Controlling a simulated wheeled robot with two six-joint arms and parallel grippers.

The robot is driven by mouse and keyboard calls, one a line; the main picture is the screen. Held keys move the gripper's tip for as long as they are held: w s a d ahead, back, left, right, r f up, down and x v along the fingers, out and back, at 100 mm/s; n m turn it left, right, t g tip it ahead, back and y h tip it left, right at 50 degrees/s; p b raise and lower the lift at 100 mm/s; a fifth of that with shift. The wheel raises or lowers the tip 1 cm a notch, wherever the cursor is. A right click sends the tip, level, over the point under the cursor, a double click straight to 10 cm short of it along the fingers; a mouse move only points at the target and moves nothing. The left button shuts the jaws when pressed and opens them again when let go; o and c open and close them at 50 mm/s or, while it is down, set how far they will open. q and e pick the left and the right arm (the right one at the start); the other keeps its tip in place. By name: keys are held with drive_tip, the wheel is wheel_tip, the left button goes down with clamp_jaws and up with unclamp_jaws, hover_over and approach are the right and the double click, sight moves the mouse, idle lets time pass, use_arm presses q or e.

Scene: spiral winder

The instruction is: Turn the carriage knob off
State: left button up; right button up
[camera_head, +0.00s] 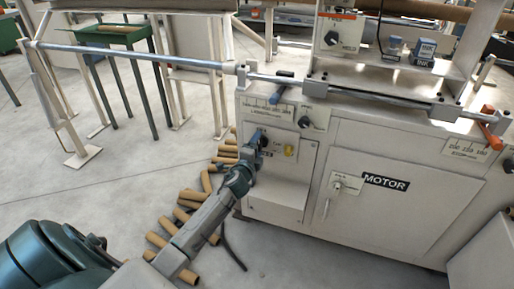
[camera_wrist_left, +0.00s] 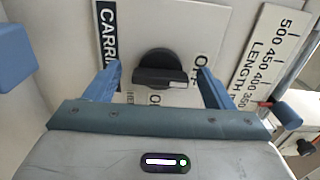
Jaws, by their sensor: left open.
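The carriage knob (camera_wrist_left: 158,64) is a round black dial with a raised bar, on a white label plate (camera_wrist_left: 180,22) in the left wrist view. The bar lies across that picture, with a white mark at its right end. Rotated lettering beginning "CARRI" runs at the left, and "OFF" stands at the right. Another word below the knob is partly hidden. My left gripper (camera_wrist_left: 158,74) is open, its blue fingertips on either side of the knob with gaps between. In the head view my left gripper (camera_head: 257,142) is at the machine's front panel and covers the knob. My right gripper is not in view.
A length scale plate (camera_wrist_left: 268,50) is beside the knob plate. The motor door (camera_head: 400,205) is lower right. Cardboard tubes (camera_head: 190,198) lie on the floor.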

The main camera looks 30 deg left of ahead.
use_arm(q)
drive_tip(key=shift+s, duration=0.1)
drive_tip(key=v, duration=1)
drive_tip(key=shift+s, duration=0.35)
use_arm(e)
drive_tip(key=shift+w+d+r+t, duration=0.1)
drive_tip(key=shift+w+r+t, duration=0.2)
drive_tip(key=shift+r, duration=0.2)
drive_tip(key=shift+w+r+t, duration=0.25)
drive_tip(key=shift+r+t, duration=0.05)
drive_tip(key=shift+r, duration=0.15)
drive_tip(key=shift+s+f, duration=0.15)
